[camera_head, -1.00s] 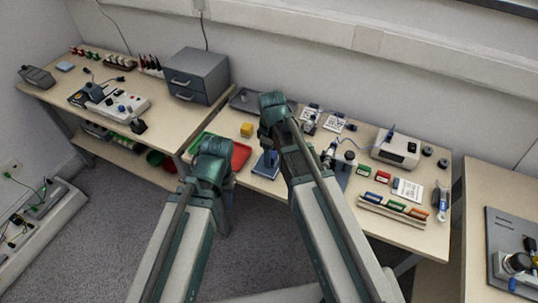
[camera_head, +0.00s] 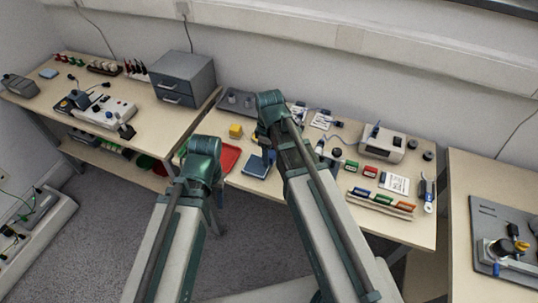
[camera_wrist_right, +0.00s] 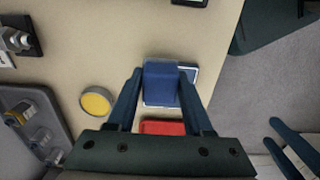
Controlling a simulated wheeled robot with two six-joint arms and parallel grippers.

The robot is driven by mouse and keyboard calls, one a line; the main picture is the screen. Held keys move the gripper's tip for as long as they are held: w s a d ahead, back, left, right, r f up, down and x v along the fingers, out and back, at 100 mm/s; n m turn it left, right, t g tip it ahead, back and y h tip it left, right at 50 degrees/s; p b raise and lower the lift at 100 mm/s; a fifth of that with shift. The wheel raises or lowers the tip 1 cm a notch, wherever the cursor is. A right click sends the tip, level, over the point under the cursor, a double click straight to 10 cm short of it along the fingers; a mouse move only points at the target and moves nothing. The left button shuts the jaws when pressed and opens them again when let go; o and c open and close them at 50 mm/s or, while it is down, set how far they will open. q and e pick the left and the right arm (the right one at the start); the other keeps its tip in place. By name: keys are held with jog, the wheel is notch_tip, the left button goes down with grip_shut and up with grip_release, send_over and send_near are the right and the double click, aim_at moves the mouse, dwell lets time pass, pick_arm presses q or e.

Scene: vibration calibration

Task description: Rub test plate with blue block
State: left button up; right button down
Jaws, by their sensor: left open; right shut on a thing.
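My right gripper (camera_wrist_right: 161,90) is shut on the blue block (camera_wrist_right: 161,80). The block is over a flat blue plate with a pale edge (camera_wrist_right: 190,73), seemingly the test plate; I cannot tell whether they touch. In the head view the plate (camera_head: 255,167) lies near the front edge of the middle bench, and my right wrist hides much of the area behind it. My left gripper (camera_wrist_right: 272,134) is open and empty, at the right of the wrist view. In the head view its wrist is in front of the bench, left of the plate.
A grey tray (camera_head: 228,104) with small cylinders stands behind. A white instrument (camera_head: 383,143) and coloured holders (camera_head: 381,199) are to the right. The grey drawer unit (camera_head: 183,80) is on the left bench.

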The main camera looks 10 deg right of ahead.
jog(key=shift+r+p, duration=1.75)
jog(key=shift+r, duration=0.4)
notch_tip(320, 180, up, 3)
jog(key=p, duration=0.3)
jog(key=shift+r, duration=0.1)
